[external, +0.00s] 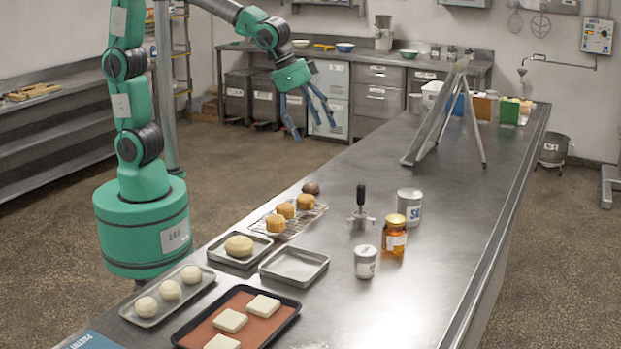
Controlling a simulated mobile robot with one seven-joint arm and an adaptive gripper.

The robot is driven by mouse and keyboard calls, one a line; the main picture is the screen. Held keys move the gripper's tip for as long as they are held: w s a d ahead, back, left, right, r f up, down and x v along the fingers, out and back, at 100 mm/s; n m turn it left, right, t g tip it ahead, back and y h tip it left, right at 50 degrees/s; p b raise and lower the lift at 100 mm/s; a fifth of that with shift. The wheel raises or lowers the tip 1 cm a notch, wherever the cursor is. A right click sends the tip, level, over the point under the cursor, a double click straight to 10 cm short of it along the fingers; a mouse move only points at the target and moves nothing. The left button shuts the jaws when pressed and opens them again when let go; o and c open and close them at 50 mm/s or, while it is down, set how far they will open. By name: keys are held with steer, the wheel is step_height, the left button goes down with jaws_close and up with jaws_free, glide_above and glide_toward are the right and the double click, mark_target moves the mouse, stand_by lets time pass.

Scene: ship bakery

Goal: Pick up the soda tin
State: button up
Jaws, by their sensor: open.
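Two tins stand upright on the long steel counter (440,190). The larger one (410,206) is silver, with a white label whose blue lettering begins with S; the rest is turned away. The smaller one (366,262) is silver with a pale label too small to read. I cannot tell for sure which is the soda tin. My gripper (314,130) is open and empty, its blue fingers spread and pointing down. It hangs in the air beyond the counter's left edge, well away from both tins.
An amber jar (394,238) stands between the two tins, close to both. A black-handled tool (361,208) stands left of the larger tin. A cooling rack (290,220), an empty tray (294,265) and dough trays lie left. A leaning board (437,112) stands behind; the counter's right side is clear.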

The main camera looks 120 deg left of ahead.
steer(key=w+a+f+n+p, duration=0.1)
steer(key=w+a+f, duration=0.15)
steer(key=w, duration=0.25)
steer(key=w+a+f+n+p, duration=0.1)
steer(key=w+a+f+p, duration=0.1)
steer(key=w+a, duration=0.25)
steer(key=n+g+y+p, duration=0.1)
steer(key=p, duration=0.2)
glide_toward(405, 194)
steer(key=shift+a+f, duration=0.2)
steer(key=shift+f, duration=0.1)
steer(key=shift+b+x, duration=0.4)
steer(key=shift+x, duration=3.9)
steer(key=shift+x, duration=2.6)
steer(key=c, duration=1.5)
